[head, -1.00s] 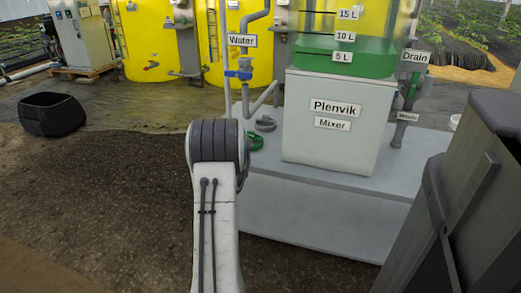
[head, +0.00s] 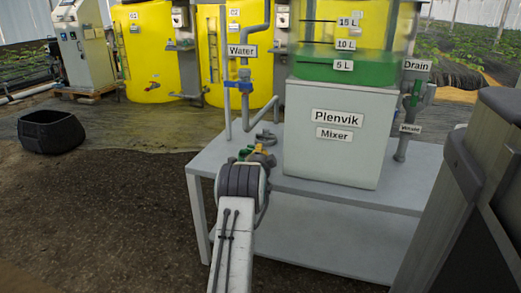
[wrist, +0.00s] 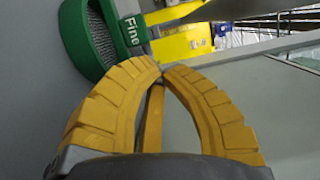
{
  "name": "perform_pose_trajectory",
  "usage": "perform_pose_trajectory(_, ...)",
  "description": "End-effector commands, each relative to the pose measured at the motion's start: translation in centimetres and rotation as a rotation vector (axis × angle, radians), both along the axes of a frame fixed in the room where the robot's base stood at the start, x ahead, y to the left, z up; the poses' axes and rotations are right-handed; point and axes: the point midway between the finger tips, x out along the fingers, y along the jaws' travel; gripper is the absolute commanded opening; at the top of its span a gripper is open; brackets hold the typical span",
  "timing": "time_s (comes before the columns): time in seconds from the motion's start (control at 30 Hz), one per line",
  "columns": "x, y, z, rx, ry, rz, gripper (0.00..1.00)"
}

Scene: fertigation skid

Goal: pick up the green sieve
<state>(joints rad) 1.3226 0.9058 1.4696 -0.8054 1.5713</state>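The green sieve (wrist: 92,38) shows at the upper left of the wrist view. It has a green rim around a grey mesh and a tab marked "Fine". In the head view a small part of the sieve (head: 244,154) shows on the grey bench, just left of my gripper (head: 263,158), partly hidden by my arm. In the wrist view the yellow fingers of my gripper (wrist: 162,69) come together at their tips with nothing between them. The sieve lies beyond and left of the fingertips, apart from the grip.
The Plenvik mixer (head: 338,135) stands on the bench (head: 400,197) right of my gripper. A grey curved part (head: 264,138) lies behind it, near the water pipe (head: 245,90). A black tub (head: 51,131) sits on open ground at left.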

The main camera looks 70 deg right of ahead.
Motion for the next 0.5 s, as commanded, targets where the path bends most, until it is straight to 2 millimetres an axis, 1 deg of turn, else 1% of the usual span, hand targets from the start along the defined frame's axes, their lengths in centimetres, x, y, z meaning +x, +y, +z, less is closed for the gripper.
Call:
perform_pose_trajectory(0.03, 0.2, -0.5, -0.2, -0.002, 0.0, 0.0, 0.0)
perform_pose_trajectory(0.2, 0.5, -1.9, -0.1, 0.0, 0.0, 0.0, 0.0)
perform_pose_trajectory(0.5, 0.8, -3.1, -0.1, 0.001, 0.0, 0.0, 0.0)
